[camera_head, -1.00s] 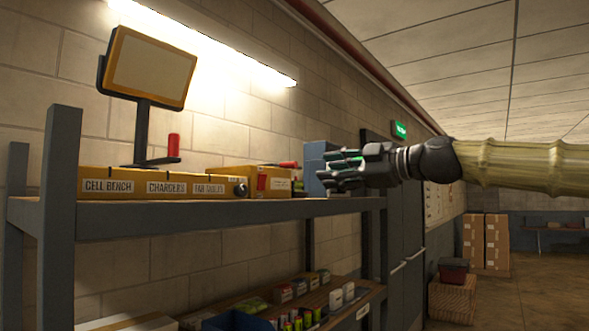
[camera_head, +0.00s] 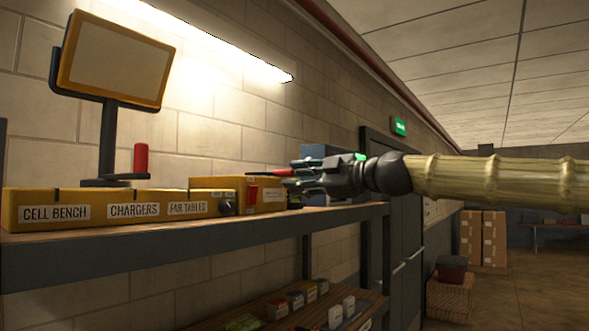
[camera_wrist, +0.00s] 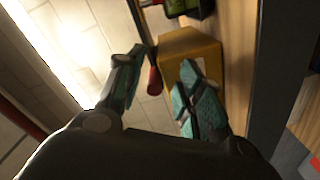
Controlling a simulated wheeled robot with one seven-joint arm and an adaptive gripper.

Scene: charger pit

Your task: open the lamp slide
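A small yellow box (camera_head: 267,196) with a red handle (camera_head: 268,173) stands on the shelf beside the long labelled box. Which part is the lamp slide I cannot tell for certain. My gripper (camera_head: 287,180) reaches in from the right at the height of the red handle. In the wrist view my gripper (camera_wrist: 157,95) is open, its teal-padded fingers spread wide. The red handle (camera_wrist: 155,80) shows between the fingers, with no clear contact. The yellow box (camera_wrist: 188,45) lies just beyond the right finger. My gripper partly hides the box's right end in the head view.
A long yellow box (camera_head: 110,196) labelled Cell Bench, Chargers and Far Tables lies on the grey shelf (camera_head: 150,246). Small goods fill the lower shelf (camera_head: 230,322).

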